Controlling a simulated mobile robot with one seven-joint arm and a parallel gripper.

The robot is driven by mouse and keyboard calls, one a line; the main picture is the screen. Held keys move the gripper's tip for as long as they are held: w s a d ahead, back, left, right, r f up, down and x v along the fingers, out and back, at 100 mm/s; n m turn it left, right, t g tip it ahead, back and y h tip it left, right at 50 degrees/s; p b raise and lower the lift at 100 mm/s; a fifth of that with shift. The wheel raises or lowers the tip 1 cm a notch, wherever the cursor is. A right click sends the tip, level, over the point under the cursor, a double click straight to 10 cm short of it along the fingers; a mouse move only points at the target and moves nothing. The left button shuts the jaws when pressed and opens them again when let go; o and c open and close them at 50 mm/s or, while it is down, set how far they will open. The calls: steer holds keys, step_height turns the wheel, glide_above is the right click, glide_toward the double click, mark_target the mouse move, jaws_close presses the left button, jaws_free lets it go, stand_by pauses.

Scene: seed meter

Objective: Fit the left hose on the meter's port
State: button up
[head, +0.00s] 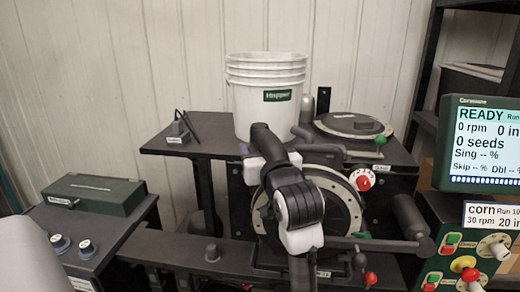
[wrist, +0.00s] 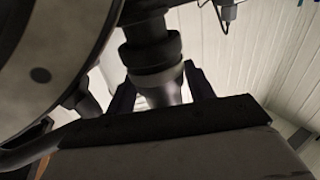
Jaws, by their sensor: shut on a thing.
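The meter (head: 352,215) is a round, pale-rimmed housing on the dark stand in the head view, partly behind my arm. Its rim fills the upper left of the wrist view (wrist: 40,60). My gripper (wrist: 160,92) is shut on the grey end of a hose (wrist: 158,84), one dark finger on each side. Directly beyond the grey end is a wider black collar (wrist: 150,48), in line with it and seemingly touching. I cannot tell whether the end is seated there. My arm hides the gripper and most of this hose in the head view.
A white hopper bucket (head: 266,105) stands on the stand behind my arm. A dark pipe (head: 318,149), a red knob (head: 364,183) and a grey cylinder (head: 409,215) are close on the right. A green case (head: 92,194) lies at left. The display (head: 485,145) reads READY.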

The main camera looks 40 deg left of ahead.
steer(key=shift+f+b, duration=0.35)
steer(key=shift+f, duration=0.15)
stand_by(0.3)
steer(key=o, duration=1.2)
steer(key=b+v, duration=0.6)
steer(key=v, duration=0.8)
steer(key=shift+a, duration=0.1)
